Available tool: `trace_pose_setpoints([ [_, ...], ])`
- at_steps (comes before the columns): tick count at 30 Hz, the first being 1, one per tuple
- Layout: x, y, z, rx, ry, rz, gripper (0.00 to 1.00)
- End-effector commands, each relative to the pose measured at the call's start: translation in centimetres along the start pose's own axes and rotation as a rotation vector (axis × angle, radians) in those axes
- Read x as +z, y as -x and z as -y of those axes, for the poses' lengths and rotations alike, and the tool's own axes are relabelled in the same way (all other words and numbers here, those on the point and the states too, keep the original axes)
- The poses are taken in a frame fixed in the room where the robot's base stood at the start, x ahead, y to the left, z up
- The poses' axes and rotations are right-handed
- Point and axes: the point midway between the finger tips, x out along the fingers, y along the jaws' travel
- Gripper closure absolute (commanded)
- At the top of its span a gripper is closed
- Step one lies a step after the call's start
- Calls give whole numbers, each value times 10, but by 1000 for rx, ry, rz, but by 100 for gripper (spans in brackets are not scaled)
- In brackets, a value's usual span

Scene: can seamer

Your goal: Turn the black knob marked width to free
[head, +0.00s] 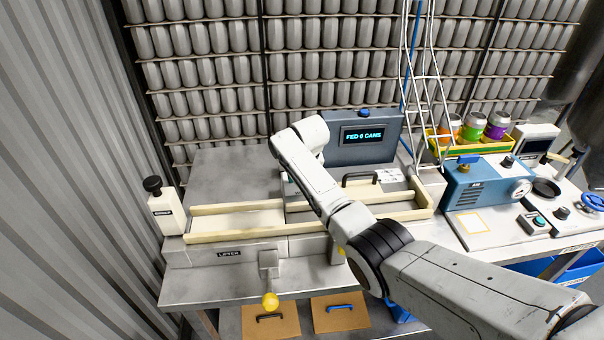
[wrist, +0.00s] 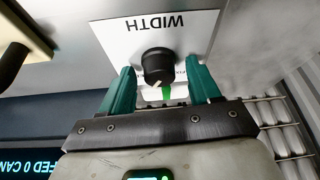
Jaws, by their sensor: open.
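The black knob (wrist: 157,66) is in the middle of the wrist view, on a white plate (wrist: 120,38) marked WIDTH, which appears upside down. A white pointer line on the knob points toward the bottom of the picture, slightly left. A green mark shows just below the knob, between the fingers. A small word, seemingly FIX, is partly hidden by the right finger. My gripper (wrist: 160,68) is open, its teal fingers on either side of the knob, with visible gaps. In the head view my arm hides the knob and most of the gripper.
The blue display box (head: 362,136) reads FED 0 CANS, behind my arm. Cream rails (head: 240,207) and a black handle (head: 360,177) lie on the machine bed. A yellow-knobbed lever (head: 270,300) is at the front. A white post with a black knob (head: 152,185) stands left.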

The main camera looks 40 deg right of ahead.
Motion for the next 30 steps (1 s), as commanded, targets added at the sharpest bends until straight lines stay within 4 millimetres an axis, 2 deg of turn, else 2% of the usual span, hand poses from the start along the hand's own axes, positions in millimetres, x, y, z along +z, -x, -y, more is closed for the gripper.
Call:
trace_pose_setpoints([
  [8,0,18,1,-2,0,-1,38],
  [22,0,92,1,-1,0,-3,38],
  [30,0,108,0,0,0,0,38],
])
